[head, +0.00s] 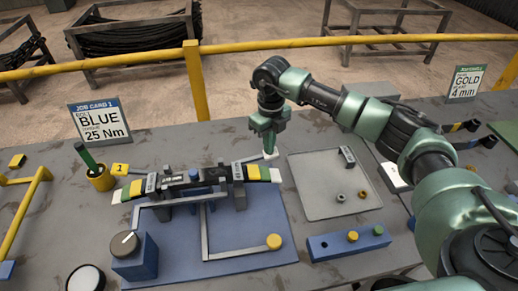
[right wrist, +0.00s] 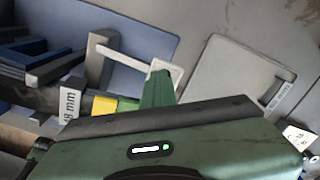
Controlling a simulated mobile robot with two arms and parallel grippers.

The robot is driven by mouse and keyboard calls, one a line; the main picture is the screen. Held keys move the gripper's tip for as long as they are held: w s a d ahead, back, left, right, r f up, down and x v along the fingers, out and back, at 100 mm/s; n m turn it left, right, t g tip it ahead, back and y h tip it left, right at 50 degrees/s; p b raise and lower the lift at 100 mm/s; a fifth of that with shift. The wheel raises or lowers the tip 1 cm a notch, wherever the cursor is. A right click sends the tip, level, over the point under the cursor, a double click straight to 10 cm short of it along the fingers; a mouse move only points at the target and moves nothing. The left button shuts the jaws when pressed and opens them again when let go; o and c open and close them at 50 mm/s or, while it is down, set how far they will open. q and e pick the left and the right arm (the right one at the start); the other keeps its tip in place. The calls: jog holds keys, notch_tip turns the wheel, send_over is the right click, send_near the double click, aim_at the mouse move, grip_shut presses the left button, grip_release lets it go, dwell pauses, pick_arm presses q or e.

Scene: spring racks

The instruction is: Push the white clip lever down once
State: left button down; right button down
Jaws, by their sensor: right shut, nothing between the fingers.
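The white clip lever (head: 271,155) shows as a small pale tip at the end of a grey bar, beside the right end of the spring pack. In the right wrist view a pale lever frame (right wrist: 150,62) runs up to my fingers. My right gripper (head: 268,146) is shut and empty, pointing down right at the lever tip. It also shows in the right wrist view (right wrist: 158,88), its fingers overlapping the end of the lever. I cannot tell whether they touch. My left gripper is not in view.
The banded spring pack (head: 204,183) rests in a fixture on a blue plate (head: 255,235). A grey tray (head: 320,195) with small nuts lies to the right, above a blue block (head: 335,246). A blue knob box (head: 138,258) stands front left. A yellow rail (head: 300,43) runs behind.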

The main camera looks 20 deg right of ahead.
notch_tip(320, 180, up, 7)
jog(key=p, duration=0.3)
jog(key=shift+d+r+p, duration=0.15)
jog(key=shift+p, duration=0.25)
dwell(0.6)
